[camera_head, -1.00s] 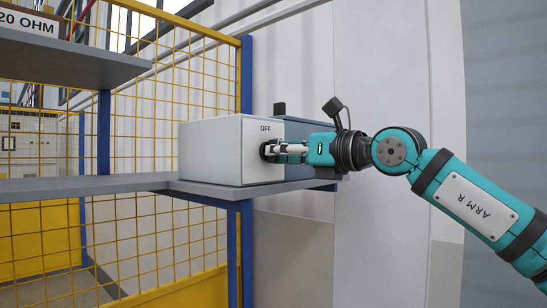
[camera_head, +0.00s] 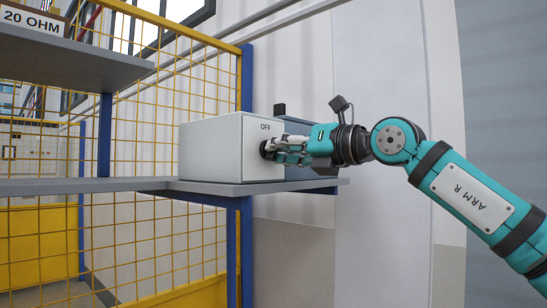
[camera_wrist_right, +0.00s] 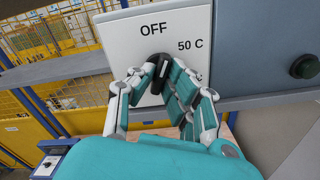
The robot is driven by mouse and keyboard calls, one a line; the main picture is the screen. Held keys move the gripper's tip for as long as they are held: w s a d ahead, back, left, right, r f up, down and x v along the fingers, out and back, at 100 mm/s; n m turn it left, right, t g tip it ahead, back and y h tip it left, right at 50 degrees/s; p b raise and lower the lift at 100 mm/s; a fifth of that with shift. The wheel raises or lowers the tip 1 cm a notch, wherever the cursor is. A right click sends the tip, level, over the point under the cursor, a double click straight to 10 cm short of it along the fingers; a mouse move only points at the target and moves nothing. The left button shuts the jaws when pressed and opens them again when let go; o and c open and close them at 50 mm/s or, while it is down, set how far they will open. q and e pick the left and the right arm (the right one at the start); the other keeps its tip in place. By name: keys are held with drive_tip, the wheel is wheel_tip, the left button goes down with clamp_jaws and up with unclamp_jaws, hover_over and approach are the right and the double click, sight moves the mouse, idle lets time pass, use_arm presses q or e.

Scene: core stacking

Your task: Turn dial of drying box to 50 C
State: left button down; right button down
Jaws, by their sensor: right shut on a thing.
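The drying box (camera_head: 220,150) is a white box on the grey shelf, with "OFF" printed on its front. In the right wrist view the front (camera_wrist_right: 120,38) shows "OFF" above the dial and "50 C" to its upper right. The black dial (camera_wrist_right: 158,62) sits between the fingers of my right gripper (camera_wrist_right: 162,72), which is shut on it. The fingers hide much of the dial, so I cannot tell exactly where it points. In the head view my right gripper (camera_head: 277,150) reaches the box front from the right. My left gripper is not in view.
The grey shelf (camera_head: 120,184) runs left along a yellow mesh fence (camera_head: 190,75). An upper shelf (camera_head: 60,60) carries a "20 OHM" label.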

drive_tip(key=shift+m, duration=0.4)
drive_tip(key=shift+m+b, duration=1.05)
drive_tip(key=shift+m, duration=0.35)
